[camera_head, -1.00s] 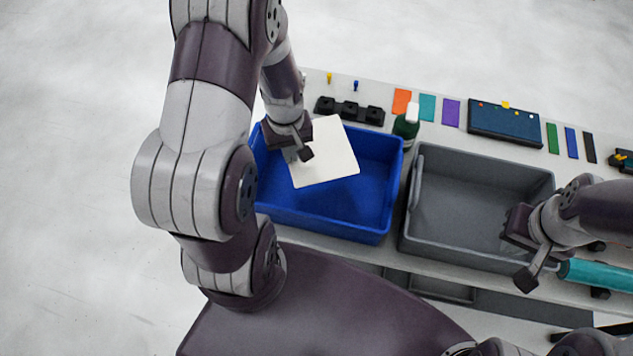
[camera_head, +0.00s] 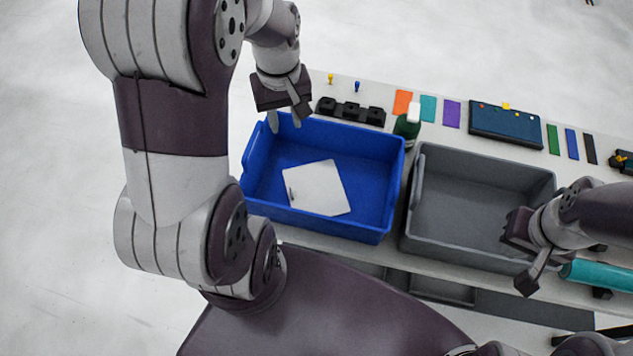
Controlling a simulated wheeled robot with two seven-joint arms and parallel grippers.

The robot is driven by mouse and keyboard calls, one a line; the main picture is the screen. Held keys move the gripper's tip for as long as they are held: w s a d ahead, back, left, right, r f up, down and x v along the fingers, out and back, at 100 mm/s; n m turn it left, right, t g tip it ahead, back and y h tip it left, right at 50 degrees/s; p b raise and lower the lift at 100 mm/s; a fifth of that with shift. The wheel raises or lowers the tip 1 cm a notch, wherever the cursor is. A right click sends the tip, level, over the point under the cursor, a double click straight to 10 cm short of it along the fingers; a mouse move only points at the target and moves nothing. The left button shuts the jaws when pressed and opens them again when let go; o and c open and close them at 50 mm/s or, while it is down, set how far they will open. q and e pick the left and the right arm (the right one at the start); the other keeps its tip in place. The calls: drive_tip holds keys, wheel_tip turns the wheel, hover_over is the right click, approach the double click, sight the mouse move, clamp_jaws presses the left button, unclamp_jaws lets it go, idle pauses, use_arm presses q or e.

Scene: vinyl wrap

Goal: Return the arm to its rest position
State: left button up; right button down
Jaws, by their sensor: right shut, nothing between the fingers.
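My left gripper (camera_head: 285,121) is above the far left corner of the blue bin (camera_head: 330,232), with its two fingers apart and nothing between them. A white sheet (camera_head: 325,187) with a small dark mark lies inside the blue bin, apart from the gripper. My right gripper (camera_head: 526,284) is at the front right of the grey bin (camera_head: 470,257), shut and empty. My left arm rises large across the left of the view.
A dark green bottle (camera_head: 407,125) stands between the bins. Behind are a black holder (camera_head: 350,112), coloured strips (camera_head: 427,107) and a dark blue case (camera_head: 504,124). A teal roll (camera_head: 600,275) lies by my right gripper. The floor at left is clear.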

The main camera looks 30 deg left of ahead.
use_arm(q)
drive_tip(key=shift+r, duration=0.4)
drive_tip(key=shift+s, duration=0.1)
drive_tip(key=s+d+f+m+t, duration=0.1)
drive_tip(key=s+d+f+m, duration=0.2)
drive_tip(key=d+m, duration=0.5)
drive_tip(key=shift+s+d+m, duration=0.2)
drive_tip(key=shift+d+m, duration=0.2)
drive_tip(key=shift+d, duration=0.2)
drive_tip(key=shift+f, duration=0.1)
idle(0.9)
